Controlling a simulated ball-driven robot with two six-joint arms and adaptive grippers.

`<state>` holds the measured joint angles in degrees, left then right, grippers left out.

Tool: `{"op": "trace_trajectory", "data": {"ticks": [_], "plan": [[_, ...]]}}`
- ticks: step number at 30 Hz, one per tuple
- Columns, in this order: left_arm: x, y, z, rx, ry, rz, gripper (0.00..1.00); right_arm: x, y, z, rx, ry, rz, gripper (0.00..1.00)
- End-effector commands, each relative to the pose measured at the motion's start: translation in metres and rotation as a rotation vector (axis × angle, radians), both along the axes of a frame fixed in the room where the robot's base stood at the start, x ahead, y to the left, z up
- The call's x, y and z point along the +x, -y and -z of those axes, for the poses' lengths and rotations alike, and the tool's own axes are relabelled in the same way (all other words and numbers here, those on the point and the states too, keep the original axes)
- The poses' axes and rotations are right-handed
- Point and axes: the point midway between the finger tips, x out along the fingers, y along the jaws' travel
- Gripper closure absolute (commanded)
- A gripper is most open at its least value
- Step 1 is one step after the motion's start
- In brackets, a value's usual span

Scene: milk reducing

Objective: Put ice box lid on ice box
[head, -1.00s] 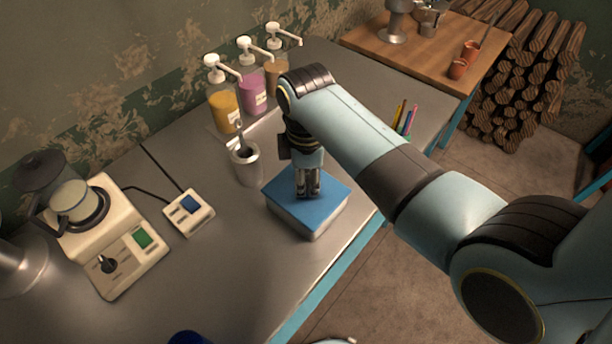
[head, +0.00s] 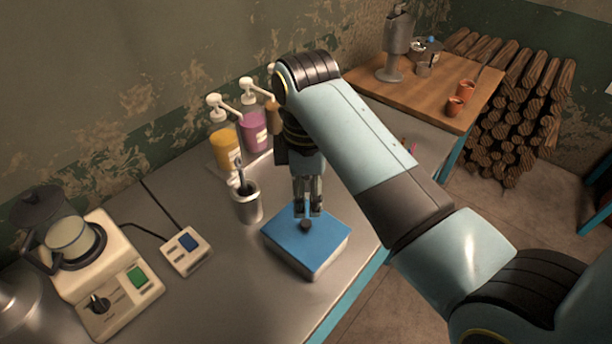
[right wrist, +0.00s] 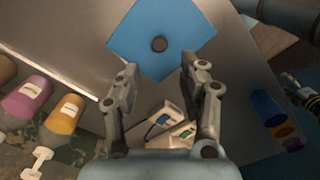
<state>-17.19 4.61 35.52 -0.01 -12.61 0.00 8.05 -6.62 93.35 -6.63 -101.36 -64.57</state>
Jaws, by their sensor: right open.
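The blue ice box lid (head: 290,236) lies on top of the pale ice box (head: 318,266), near the front edge of the metal table. It looks flush on the box, with a dark round knob (head: 305,226) in its middle. My right gripper (head: 308,212) is open and empty just above the knob, apart from the lid. In the right wrist view the lid (right wrist: 190,28) and its knob lie beyond the open fingers (right wrist: 165,85).
A metal cup (head: 246,204) with a utensil stands left of the box, with pump bottles (head: 226,148) behind. A scale-like machine (head: 105,265) and a small device (head: 187,251) stand at left. The table between them and the box is clear.

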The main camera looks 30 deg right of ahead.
Motion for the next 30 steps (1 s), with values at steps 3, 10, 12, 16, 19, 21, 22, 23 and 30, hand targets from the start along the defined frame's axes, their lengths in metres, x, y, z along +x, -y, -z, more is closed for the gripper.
{"op": "trace_trajectory", "data": {"ticks": [3, 10, 12, 16, 19, 21, 22, 23, 30], "plan": [[0.000, 0.000, 0.004, 0.000, 0.000, 0.000, 0.32, 0.001, 0.000, -0.025, -0.001, 0.004, 0.000, 0.57], [0.000, 0.000, 0.006, 0.000, 0.000, 0.000, 0.32, 0.000, 0.000, -0.050, 0.000, 0.001, -0.001, 0.57], [0.000, 0.000, 0.006, 0.000, 0.000, 0.000, 0.32, 0.000, 0.000, -0.052, 0.000, 0.000, 0.000, 0.57], [0.000, 0.000, 0.006, 0.000, 0.000, 0.000, 0.32, 0.000, 0.000, -0.053, 0.000, -0.001, 0.000, 0.57], [0.000, 0.000, 0.006, 0.000, 0.000, 0.000, 0.32, 0.000, 0.000, -0.053, 0.000, -0.001, 0.000, 0.57], [0.000, 0.000, 0.006, 0.000, 0.000, 0.000, 0.32, 0.000, 0.000, -0.053, 0.000, -0.001, 0.000, 0.57], [0.000, 0.000, 0.006, 0.000, 0.000, 0.000, 0.32, 0.000, 0.000, -0.053, -0.001, 0.000, 0.000, 0.57], [0.000, 0.000, 0.006, 0.000, 0.000, 0.000, 0.32, 0.000, 0.000, -0.053, -0.001, 0.000, 0.000, 0.57], [0.000, 0.000, 0.006, 0.000, 0.000, 0.000, 0.32, -0.013, 0.009, -0.046, -0.010, 0.014, 0.069, 0.57]]}}
